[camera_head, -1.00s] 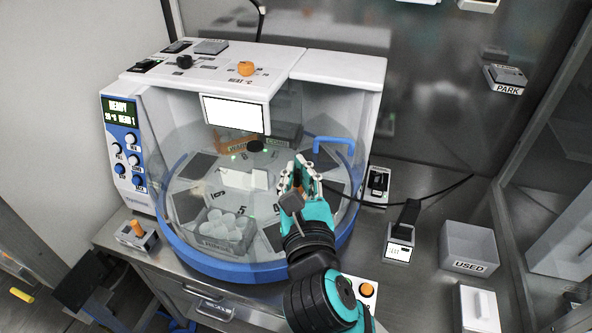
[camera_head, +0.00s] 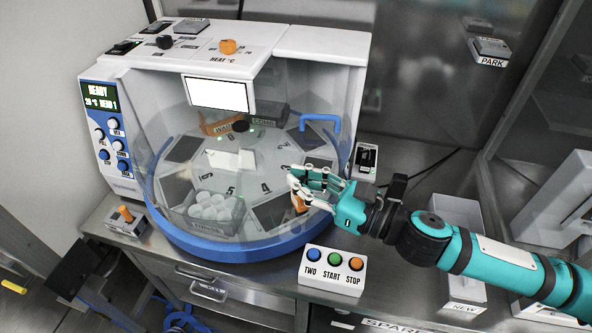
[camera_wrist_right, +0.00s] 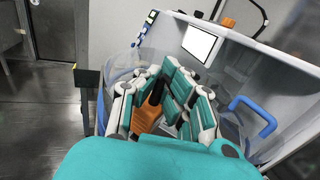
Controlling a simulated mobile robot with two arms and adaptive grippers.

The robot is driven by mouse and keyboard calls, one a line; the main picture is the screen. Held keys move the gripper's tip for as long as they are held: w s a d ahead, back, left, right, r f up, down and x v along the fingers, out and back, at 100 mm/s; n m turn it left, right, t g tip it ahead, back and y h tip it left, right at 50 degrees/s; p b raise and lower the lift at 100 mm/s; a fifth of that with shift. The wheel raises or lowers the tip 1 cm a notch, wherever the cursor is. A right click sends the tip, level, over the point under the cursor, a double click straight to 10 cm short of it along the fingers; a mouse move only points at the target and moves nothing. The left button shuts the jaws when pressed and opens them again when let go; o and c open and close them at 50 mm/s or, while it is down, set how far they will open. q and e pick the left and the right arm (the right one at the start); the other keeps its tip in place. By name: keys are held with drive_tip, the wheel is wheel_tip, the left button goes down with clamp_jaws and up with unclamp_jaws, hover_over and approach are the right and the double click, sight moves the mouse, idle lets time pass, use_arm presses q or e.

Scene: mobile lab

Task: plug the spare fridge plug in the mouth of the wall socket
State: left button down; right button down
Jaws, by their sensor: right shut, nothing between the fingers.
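My right gripper (camera_head: 312,187) reaches in from the right, in front of the clear dome, with its fingers closed together. It also shows in the right wrist view (camera_wrist_right: 165,95). An orange and black piece (camera_wrist_right: 147,112) shows among the fingers there; I cannot tell what it is. A white block with a black fitting (camera_head: 366,160), possibly the wall socket, stands behind the dome's right side, apart from the gripper. A black upright piece (camera_head: 397,188), possibly a plug, is partly hidden by my right arm. I cannot identify the spare fridge plug surely. My left gripper is out of view.
The domed machine (camera_head: 240,240) with a blue rim fills the left of the bench. A button box (camera_head: 333,273) stands at its front right. A box labelled NEW (camera_head: 463,307) stands below my arm. A black cord (camera_head: 430,163) runs along the back. A PARK holder (camera_head: 490,48) is on the wall.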

drive_tip(key=n+g+y, duration=0.1)
drive_tip(key=g, duration=0.1)
drive_tip(key=f+n+g+y, duration=0.1)
drive_tip(key=g, duration=0.1)
drive_tip(key=d+f+n+g, duration=0.1)
drive_tip(key=n+g, duration=0.1)
drive_tip(key=shift+s+d+f+y, duration=0.1)
drive_tip(key=shift+s+f+y, duration=0.2)
drive_tip(key=shift+y, duration=0.1)
drive_tip(key=shift+s+d+f+n+g+y, duration=0.15)
drive_tip(key=shift+f+n+g, duration=0.1)
drive_tip(key=shift+n+g, duration=0.45)
drive_tip(key=shift+s+d+f+n+g+y, duration=0.15)
drive_tip(key=shift+f+n+g, duration=0.2)
drive_tip(key=shift+g, duration=0.65)
drive_tip(key=shift+r, duration=0.1)
